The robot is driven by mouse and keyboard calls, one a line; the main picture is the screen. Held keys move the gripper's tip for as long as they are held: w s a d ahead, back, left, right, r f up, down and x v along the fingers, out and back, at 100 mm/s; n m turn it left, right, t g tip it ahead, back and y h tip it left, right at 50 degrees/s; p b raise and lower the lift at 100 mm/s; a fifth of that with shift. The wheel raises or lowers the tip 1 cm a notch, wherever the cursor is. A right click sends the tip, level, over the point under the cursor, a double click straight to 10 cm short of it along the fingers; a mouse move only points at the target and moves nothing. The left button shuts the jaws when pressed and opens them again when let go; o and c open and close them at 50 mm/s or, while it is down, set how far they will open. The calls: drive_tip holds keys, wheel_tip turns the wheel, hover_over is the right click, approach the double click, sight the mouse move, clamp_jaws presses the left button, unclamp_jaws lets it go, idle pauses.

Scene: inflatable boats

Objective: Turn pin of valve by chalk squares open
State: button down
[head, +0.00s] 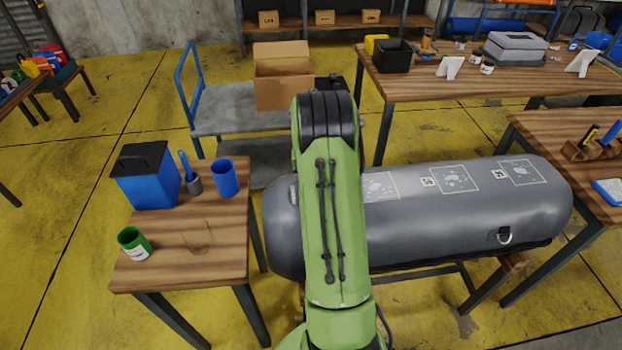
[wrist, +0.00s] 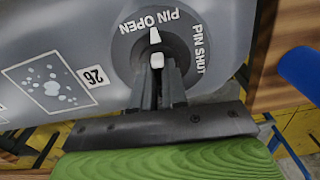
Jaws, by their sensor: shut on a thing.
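The valve (wrist: 130,57) is a dark round disc on the grey tube, with PIN OPEN and PIN SHUT lettered around its rim. A white mark (wrist: 155,36) on it lies by the PIN OPEN lettering. My gripper (wrist: 160,75) is over the valve, its dark fingers shut on the small white pin (wrist: 157,60). A chalk square (wrist: 47,83) with spots and a tag reading 26 is beside the valve. In the head view the grey tube (head: 450,222) carries several chalk squares (head: 455,178); my green arm hides the valve and gripper there.
A wooden table (head: 190,262) with a blue bin (head: 147,180), blue cup (head: 225,179) and green cup (head: 134,243) stands left of the tube. A cart (head: 225,112) with a cardboard box (head: 283,80) is behind. Workbenches (head: 480,82) stand at the back right.

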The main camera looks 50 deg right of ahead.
drive_tip(key=shift+n, duration=0.6)
drive_tip(key=c, duration=1.2)
unclamp_jaws()
drive_tip(key=shift+o, duration=0.2)
wheel_tip(320, 180, up, 16)
drive_tip(key=p, duration=0.3)
drive_tip(key=shift+f, duration=0.1)
